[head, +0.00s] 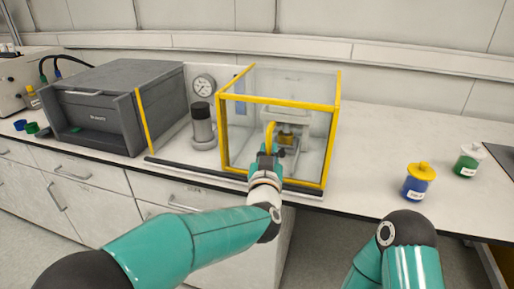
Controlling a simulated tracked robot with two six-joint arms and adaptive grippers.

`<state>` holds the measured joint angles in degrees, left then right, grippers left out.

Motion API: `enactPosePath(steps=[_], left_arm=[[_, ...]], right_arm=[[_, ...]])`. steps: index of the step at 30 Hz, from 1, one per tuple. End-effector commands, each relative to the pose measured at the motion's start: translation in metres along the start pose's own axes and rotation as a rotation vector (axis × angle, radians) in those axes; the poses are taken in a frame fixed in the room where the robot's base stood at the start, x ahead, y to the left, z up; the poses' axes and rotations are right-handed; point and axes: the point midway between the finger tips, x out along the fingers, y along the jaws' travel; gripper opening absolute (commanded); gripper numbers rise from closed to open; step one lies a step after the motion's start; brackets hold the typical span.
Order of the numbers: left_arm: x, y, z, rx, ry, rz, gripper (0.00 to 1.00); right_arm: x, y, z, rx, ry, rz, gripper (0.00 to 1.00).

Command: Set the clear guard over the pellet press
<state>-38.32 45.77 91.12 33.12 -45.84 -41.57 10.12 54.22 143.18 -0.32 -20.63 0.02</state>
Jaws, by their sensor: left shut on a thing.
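The clear guard (232,140) is a transparent box with yellow edges. It stands upright on the bench, around the grey pellet press (298,117) as seen from here. Whether its lower edge touches the bench all round is hard to tell. My left gripper (270,150) is at the front of the guard, shut on its yellow handle (271,133). The fingertips are small and partly merge with the handle. My right arm shows at the lower right, but its gripper is out of view.
A grey cabinet (105,107) stands left of the guard. A grey cylinder (203,130) and a dial gauge (203,86) are between them. A blue jar with a yellow lid (418,182) and a green jar (468,161) are on the right. The bench between guard and jars is clear.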

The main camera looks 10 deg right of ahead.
Motion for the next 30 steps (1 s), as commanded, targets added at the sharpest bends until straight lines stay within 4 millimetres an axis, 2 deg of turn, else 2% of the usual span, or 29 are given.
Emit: enactPosePath(steps=[12,13,17,30], left_arm=[[-0.0007,0.0026,-0.0020,0.000,0.006,-0.003,0.00],[-0.0007,0.0027,-0.0021,0.000,0.006,-0.003,0.18],[-0.0007,0.0019,-0.0020,0.000,0.005,-0.004,0.40],[-0.0059,-0.0004,-0.0014,-0.001,0.003,-0.009,0.41]], right_arm=[[-0.0003,-0.0002,0.0001,0.000,0.000,0.000,0.00],[-0.0003,-0.0002,0.0001,0.000,0.000,0.000,0.00],[-0.0003,-0.0002,0.0001,0.000,0.000,0.000,0.00],[-0.0008,-0.0003,0.0001,0.000,0.000,0.000,0.00]])
